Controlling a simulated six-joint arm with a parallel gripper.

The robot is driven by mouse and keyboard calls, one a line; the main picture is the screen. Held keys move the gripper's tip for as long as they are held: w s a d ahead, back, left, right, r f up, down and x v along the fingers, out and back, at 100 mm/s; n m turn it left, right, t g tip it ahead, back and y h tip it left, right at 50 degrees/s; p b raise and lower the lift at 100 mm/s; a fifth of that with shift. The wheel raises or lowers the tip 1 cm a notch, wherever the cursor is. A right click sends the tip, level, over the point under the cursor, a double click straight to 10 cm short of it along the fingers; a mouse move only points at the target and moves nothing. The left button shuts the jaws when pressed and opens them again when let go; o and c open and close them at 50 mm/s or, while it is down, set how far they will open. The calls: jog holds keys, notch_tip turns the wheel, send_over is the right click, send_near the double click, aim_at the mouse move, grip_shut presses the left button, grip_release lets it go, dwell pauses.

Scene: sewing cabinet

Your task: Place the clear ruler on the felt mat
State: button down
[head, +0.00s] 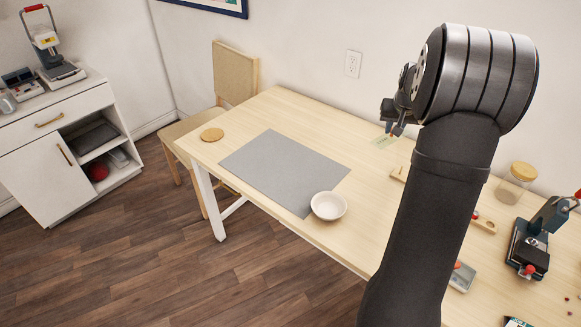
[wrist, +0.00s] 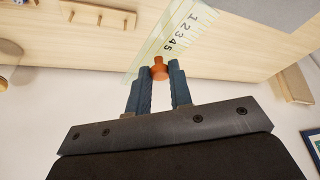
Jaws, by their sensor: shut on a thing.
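The clear ruler (head: 383,142) shows beneath my gripper (head: 395,128) in the head view, near the wall side of the table. In the wrist view the ruler (wrist: 174,38) is a pale see-through strip with dark numbers and an orange knob (wrist: 158,70). My gripper (wrist: 160,84) is shut on that knob, with a blue finger on each side. Whether the ruler touches the table is hard to tell. The grey felt mat (head: 275,168) lies flat to the left of my gripper; part of it (wrist: 245,10) shows at the wrist view's top edge.
A white bowl (head: 328,206) stands at the mat's front right corner. A cork coaster (head: 212,134) lies beyond the mat's left end. A wooden peg rack (wrist: 98,14), a lidded jar (head: 514,182) and a sewing machine (head: 532,240) are to the right. Most of the mat is bare.

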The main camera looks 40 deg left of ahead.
jog(key=s+a+n+y, duration=0.15)
jog(key=s+a, duration=0.25)
jog(key=a, duration=0.4)
jog(key=s+a+n, duration=0.2)
jog(key=s+a, duration=0.2)
jog(key=a, duration=0.4)
send_over(298, 168)
jog(key=s+d, duration=0.1)
jog(key=shift+m+g+h, duration=0.25)
jog(key=shift+g, duration=0.05)
jog(key=f, duration=1.8)
jog(key=shift+s+d, duration=0.1)
jog(key=shift+d, duration=0.1)
jog(key=shift+f, duration=2)
jog(key=shift+f, duration=0.1)
jog(key=c, duration=1.7)
grip_release()
jog(key=shift+f, duration=0.1)
jog(key=o, duration=0.4)
